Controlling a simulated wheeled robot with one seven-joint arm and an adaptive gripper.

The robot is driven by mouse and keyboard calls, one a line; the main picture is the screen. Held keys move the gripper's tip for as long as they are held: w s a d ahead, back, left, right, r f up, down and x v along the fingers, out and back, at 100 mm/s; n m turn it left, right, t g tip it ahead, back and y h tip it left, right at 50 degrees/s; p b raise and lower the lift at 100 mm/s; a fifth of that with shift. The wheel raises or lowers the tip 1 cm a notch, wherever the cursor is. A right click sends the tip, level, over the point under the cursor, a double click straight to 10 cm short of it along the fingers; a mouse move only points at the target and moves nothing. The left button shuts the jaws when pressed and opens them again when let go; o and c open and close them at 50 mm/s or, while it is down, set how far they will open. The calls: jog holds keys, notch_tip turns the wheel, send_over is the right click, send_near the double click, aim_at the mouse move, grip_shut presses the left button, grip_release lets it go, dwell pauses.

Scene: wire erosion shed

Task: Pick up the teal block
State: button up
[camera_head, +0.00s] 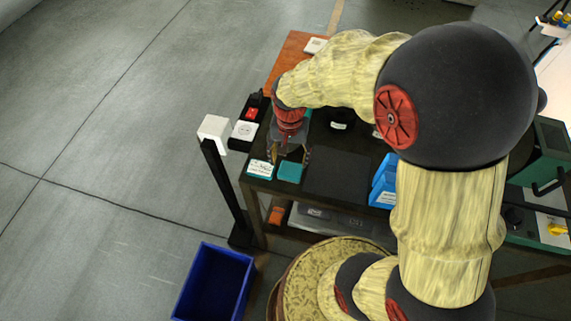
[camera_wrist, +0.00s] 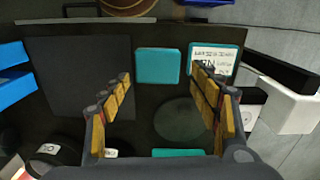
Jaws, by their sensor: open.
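The teal block (camera_wrist: 158,65) lies flat on the dark table top (camera_wrist: 145,110), and it also shows in the head view (camera_head: 290,172) near the table's front edge. In the wrist view it appears beyond and between the two fingertips. My gripper (camera_wrist: 160,77) is open and empty, its yellow-padded fingers spread apart. In the head view my gripper (camera_head: 288,152) hangs above the table just behind the block. A teal piece with a white printed label (camera_wrist: 214,60) lies right next to the block. Another teal thing (camera_wrist: 178,153) is partly hidden at the bottom of the wrist view.
A dark flat mat (camera_head: 337,174) and blue bins (camera_head: 384,182) lie to the right of the block. A white-topped black post (camera_head: 213,130) stands by the table's left side. A blue crate (camera_head: 214,282) stands on the floor. A dark round disc (camera_wrist: 180,121) lies near the fingers.

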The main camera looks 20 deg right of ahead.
aim_at(291, 169)
jog(key=shift+s+r+m, duration=0.1)
jog(key=shift+s+m, duration=0.1)
jog(key=shift+m, duration=0.1)
jog(key=shift+s, duration=0.1)
jog(key=shift+w+f, duration=0.2)
jog(key=shift+f, duration=0.9)
jog(key=f, duration=0.3)
jog(key=f+b, duration=0.1)
jog(key=f, duration=0.1)
jog(key=shift+w+d+f, duration=0.2)
jog(key=shift+d+f, duration=0.1)
jog(key=shift+d, duration=0.05)
jog(key=shift+c, duration=0.5)
jog(key=c, duration=0.7)
jog(key=shift+c, duration=0.2)
